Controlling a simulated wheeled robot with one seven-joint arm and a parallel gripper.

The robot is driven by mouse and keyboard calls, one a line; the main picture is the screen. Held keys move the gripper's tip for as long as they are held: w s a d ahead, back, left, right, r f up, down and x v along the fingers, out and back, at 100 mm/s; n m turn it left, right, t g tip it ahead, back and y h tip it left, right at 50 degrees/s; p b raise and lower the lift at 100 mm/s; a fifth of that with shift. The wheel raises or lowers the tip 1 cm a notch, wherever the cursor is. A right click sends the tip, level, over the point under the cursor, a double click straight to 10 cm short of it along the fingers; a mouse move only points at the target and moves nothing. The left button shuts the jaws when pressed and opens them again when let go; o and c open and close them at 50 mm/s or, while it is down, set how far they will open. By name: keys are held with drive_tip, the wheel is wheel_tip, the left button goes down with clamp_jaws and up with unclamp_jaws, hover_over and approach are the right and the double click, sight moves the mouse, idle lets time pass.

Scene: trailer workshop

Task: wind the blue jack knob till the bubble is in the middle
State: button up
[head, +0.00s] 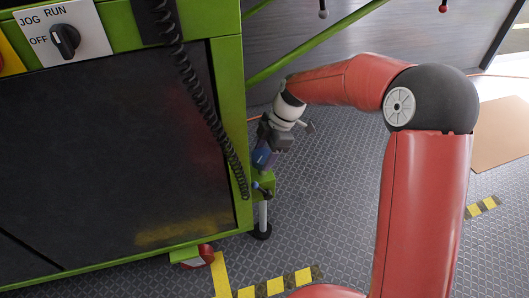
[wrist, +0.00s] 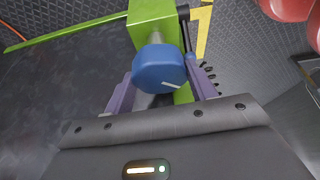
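The blue jack knob (wrist: 158,68) fills the middle of the wrist view, with a white line on the lower right of its face. It sits in front of a green bracket (wrist: 152,14). The purple fingers of my gripper (wrist: 160,75) lie on both sides of it, with no clear gap showing. In the head view my gripper (head: 264,155) is at the jack beside the cabinet's lower right corner. The blue knob is mostly hidden there. The jack's leg and foot (head: 261,231) stand on the floor below. I cannot make out a bubble level in either view.
A green-framed cabinet (head: 229,100) with a dark panel fills the left. A coiled black cable (head: 205,108) hangs beside my gripper. A red part (head: 205,252) is low at the cabinet's base. Yellow-black tape (head: 275,286) marks the floor, which is otherwise clear around the jack.

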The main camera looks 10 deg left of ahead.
drive_tip(key=shift+c, duration=1.1)
drive_tip(key=shift+m+b, duration=0.4)
drive_tip(key=shift+m, duration=0.4)
drive_tip(key=shift+y, duration=0.3)
drive_tip(key=o, duration=1)
drive_tip(key=shift+r, duration=0.1)
drive_tip(key=p+v, duration=0.1)
drive_tip(key=v, duration=0.6)
drive_tip(key=shift+r, duration=0.3)
drive_tip(key=shift+s+d, duration=0.1)
